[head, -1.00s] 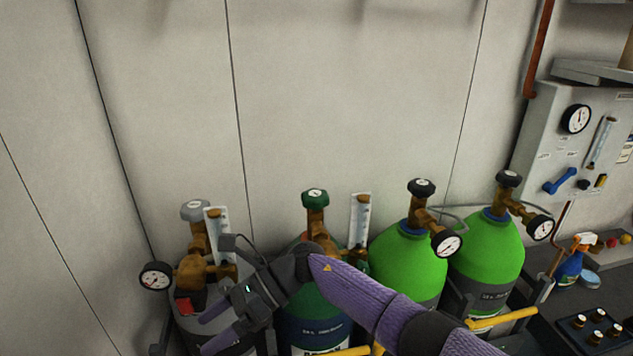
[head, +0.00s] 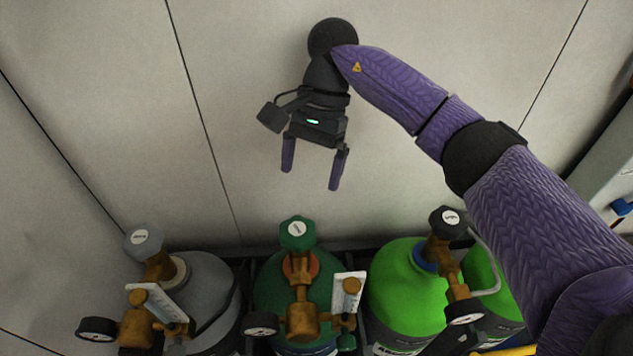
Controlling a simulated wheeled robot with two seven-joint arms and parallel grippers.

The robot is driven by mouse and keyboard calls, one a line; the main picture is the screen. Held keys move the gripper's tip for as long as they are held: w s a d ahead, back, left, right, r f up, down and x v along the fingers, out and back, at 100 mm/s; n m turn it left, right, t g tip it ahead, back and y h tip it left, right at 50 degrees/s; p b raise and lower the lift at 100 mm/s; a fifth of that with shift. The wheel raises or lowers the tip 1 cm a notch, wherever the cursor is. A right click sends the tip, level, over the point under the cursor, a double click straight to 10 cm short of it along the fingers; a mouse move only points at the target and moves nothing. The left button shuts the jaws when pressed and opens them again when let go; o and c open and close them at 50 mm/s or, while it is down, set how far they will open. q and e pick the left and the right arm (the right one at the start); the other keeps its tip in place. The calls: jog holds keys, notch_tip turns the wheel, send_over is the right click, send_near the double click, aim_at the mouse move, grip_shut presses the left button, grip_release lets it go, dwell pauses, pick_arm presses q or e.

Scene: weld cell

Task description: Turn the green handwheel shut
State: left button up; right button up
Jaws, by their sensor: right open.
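The green handwheel (head: 298,231) tops the brass valve of the dark green cylinder (head: 268,286), in the lower middle of the head view. A pale round label shows on its top. My right gripper (head: 312,178) is above the handwheel in the picture, fingers pointing down, open and empty. It is apart from the handwheel, with pale wall showing between them. My left gripper is not in view.
A grey cylinder (head: 208,290) with a grey handwheel (head: 143,242) stands left. A bright green cylinder (head: 398,290) with a black handwheel (head: 447,221) stands right, another partly behind my arm. Gauges and flow tubes jut out in front. The wall behind is bare.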

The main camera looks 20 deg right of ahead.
aim_at(299, 227)
jog(key=s+a+f+p, duration=0.2)
jog(key=f, duration=0.1)
jog(key=shift+s+a+f, duration=0.1)
jog(key=shift+f, duration=0.15)
jog(key=p+x, duration=0.1)
jog(key=x, duration=0.3)
jog(key=shift+f+p, duration=0.35)
jog(key=shift+p, duration=0.05)
jog(key=shift+s+f, duration=0.1)
jog(key=shift+f, duration=0.4)
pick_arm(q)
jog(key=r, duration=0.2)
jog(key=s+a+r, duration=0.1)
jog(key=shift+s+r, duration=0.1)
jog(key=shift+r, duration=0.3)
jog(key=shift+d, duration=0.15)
pick_arm(e)
jog(key=shift+c, duration=0.3)
jog(key=c, duration=0.9)
